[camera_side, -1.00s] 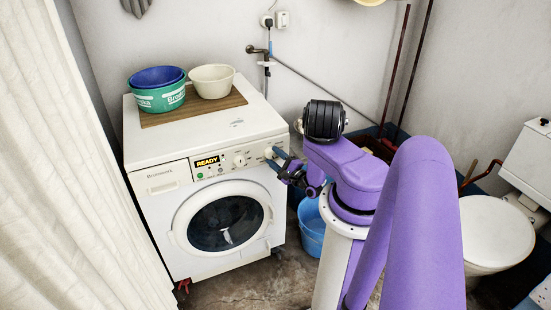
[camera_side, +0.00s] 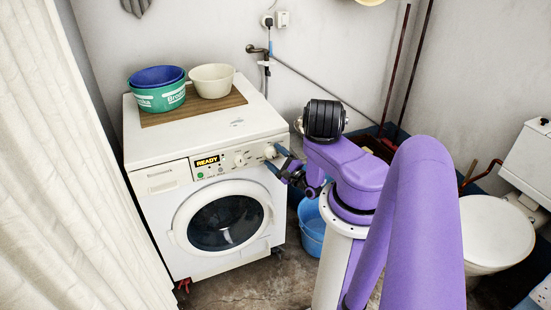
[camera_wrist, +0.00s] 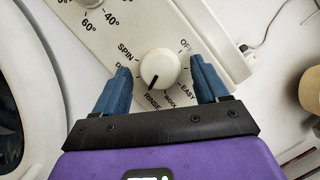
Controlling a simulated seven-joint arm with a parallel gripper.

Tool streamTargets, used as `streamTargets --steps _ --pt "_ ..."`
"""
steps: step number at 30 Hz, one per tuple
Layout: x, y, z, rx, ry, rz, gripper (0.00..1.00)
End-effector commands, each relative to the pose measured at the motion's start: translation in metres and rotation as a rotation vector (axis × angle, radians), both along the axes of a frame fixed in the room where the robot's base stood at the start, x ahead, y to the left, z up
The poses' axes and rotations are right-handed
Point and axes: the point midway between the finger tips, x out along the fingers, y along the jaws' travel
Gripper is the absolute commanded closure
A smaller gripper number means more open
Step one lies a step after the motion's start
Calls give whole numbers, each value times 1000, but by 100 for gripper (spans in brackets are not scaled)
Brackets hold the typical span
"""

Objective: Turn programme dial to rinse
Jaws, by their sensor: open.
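The programme dial (camera_wrist: 161,66) is a round cream knob on the washing machine's front panel. Its black pointer line points down and slightly left, towards the printed word RINSE (camera_wrist: 152,102). SPIN, OFF, EASY and WOOL labels also show around it; another label is partly hidden by the left finger. My gripper (camera_wrist: 160,70) is open, with one blue finger on each side of the dial and a visible gap to each. In the side view my gripper (camera_side: 277,158) is at the panel's right end, by the dial (camera_side: 269,152).
The washing machine (camera_side: 185,235) shows READY on its display (camera_side: 207,161). A second knob (camera_side: 239,160) is left of the dial. Basins (camera_side: 213,80) stand on top. A blue bucket (camera_side: 312,235) stands right of the machine, below my gripper.

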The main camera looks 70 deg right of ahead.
Motion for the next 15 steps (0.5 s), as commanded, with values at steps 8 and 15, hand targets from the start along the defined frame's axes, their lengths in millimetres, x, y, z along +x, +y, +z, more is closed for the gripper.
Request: streamTargets --steps 8,15 --pt "-17 7 -5 4 1 -5 27" --pt "-46 22 -11 0 0 -2 27"
